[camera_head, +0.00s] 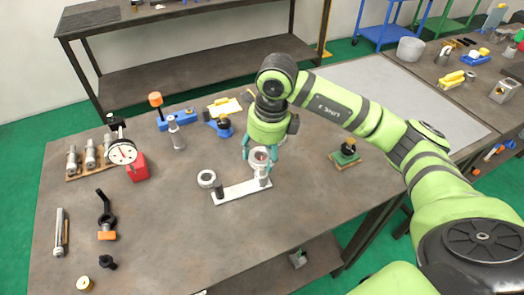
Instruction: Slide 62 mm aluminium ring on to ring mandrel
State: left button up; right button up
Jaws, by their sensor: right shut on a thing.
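My right gripper (259,158) points down at the right end of a pale flat bar (235,192) on the table. Its teal fingers are shut on a silvery ring (262,153), which I take to be the aluminium ring. A pale upright post (262,173) shows just below the ring. The fingers partly hide the ring, and I cannot tell whether it is around the post or only above it. At the bar's left end a second pale ring-shaped piece (207,179) sits by a short dark post (218,197). My left gripper is not in view.
A dial gauge (122,153) on a red block (136,168) and a rack of cylinders (91,154) stand at the left. A blue holder (179,119) is behind.

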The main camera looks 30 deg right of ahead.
aim_at(262, 165)
jog(key=shift+b, duration=0.65)
dwell(1.1)
jog(key=shift+f, duration=0.15)
jog(key=shift+f+b, duration=0.35)
jog(key=shift+b, duration=0.1)
jog(key=shift+f+b, duration=1.75)
jog(key=shift+f, duration=0.1)
jog(key=o, duration=1.3)
jog(key=r, duration=0.4)
jog(key=s+r, duration=0.1)
jog(key=r, duration=0.3)
jog(key=d+r, duration=0.1)
jog(key=r, duration=0.3)
jog(key=shift+s, duration=0.25)
